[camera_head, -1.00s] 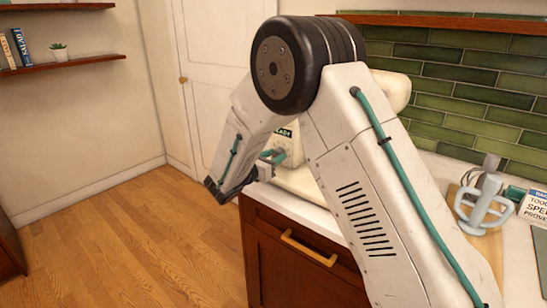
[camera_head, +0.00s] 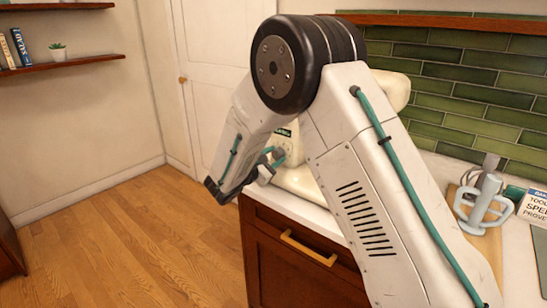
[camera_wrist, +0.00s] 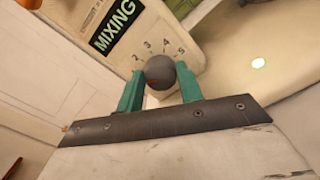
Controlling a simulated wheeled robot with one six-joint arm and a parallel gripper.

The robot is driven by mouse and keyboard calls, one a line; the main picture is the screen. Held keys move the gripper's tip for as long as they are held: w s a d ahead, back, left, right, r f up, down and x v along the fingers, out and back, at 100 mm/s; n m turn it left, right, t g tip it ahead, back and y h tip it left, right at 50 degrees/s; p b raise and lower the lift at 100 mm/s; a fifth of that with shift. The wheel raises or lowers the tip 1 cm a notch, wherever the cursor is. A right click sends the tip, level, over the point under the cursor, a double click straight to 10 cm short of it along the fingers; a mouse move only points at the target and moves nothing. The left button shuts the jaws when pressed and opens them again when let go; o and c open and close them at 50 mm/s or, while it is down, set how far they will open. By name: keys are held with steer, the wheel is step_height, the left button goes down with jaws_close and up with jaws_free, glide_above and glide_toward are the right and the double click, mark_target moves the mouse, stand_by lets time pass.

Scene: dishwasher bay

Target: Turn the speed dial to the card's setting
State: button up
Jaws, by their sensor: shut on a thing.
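The speed dial is a round dark grey knob (camera_wrist: 160,71) on the cream mixer (camera_wrist: 205,20), with a faint reddish mark. Numbers 2, 3, 4 and 5 show in an arc above it; any others are hidden. My gripper (camera_wrist: 160,83) has its two teal fingers on either side of the knob, shut on it. It also shows in the head view (camera_head: 268,163), at the mixer's front, which my arm mostly covers. The card (camera_head: 534,205) stands at the far right, cut off by the picture's edge; its setting cannot be read.
A pale blue-grey beater-like tool (camera_head: 482,208) stands on a wooden board near the card. The white counter (camera_head: 301,204) tops a brown cabinet with a brass handle (camera_head: 308,247). Green tiles (camera_head: 470,90) line the wall. The wooden floor (camera_head: 120,245) at left is clear.

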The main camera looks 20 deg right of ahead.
steer(key=shift+m, duration=0.5)
steer(key=o, duration=1)
steer(key=shift+c, duration=0.2)
steer(key=v, duration=0.7)
steer(key=shift+s+a, duration=0.2)
steer(key=shift+a, duration=0.15)
